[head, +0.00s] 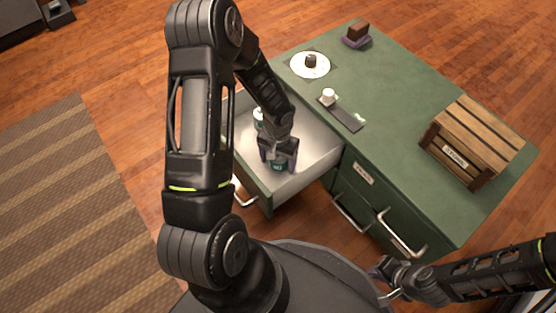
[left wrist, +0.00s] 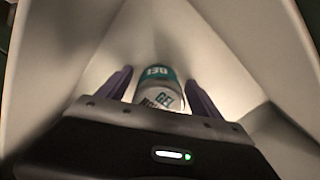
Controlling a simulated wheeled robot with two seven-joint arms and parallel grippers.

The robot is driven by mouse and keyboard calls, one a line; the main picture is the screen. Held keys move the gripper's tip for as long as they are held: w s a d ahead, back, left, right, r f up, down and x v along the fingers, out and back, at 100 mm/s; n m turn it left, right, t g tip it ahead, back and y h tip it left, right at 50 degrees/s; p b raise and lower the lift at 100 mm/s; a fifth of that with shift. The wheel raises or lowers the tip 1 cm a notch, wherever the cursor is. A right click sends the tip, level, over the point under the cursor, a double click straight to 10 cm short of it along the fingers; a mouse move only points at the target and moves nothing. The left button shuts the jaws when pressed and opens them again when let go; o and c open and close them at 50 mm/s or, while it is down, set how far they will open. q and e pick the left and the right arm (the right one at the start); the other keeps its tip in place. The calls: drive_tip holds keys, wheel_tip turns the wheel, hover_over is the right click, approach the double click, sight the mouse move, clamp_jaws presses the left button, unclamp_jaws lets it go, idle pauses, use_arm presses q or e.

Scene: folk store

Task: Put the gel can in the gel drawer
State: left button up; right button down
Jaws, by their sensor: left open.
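A can with a teal band and a label reading GEL (left wrist: 158,88) is between the two purple fingers of my left gripper (left wrist: 160,92) in the left wrist view. The fingers are open, one on each side of it. In the head view my left gripper (head: 278,158) is down inside the open white-lined drawer (head: 308,160). The teal part of the gel can (head: 279,167) shows just under the gripper. Whether the can touches the drawer floor is hard to see. My right gripper (head: 382,272) is low at the right, outside the drawer; its jaws are unclear.
A second white and teal can (head: 258,119) stands further back in the drawer.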

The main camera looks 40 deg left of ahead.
use_arm(q)
drive_tip(key=shift+r+p, duration=0.4)
drive_tip(key=shift+r, duration=0.2)
wheel_tip(320, 180, up, 11)
drive_tip(key=p, duration=0.4)
drive_tip(key=shift+r+p, duration=0.1)
drive_tip(key=shift+p, duration=0.2)
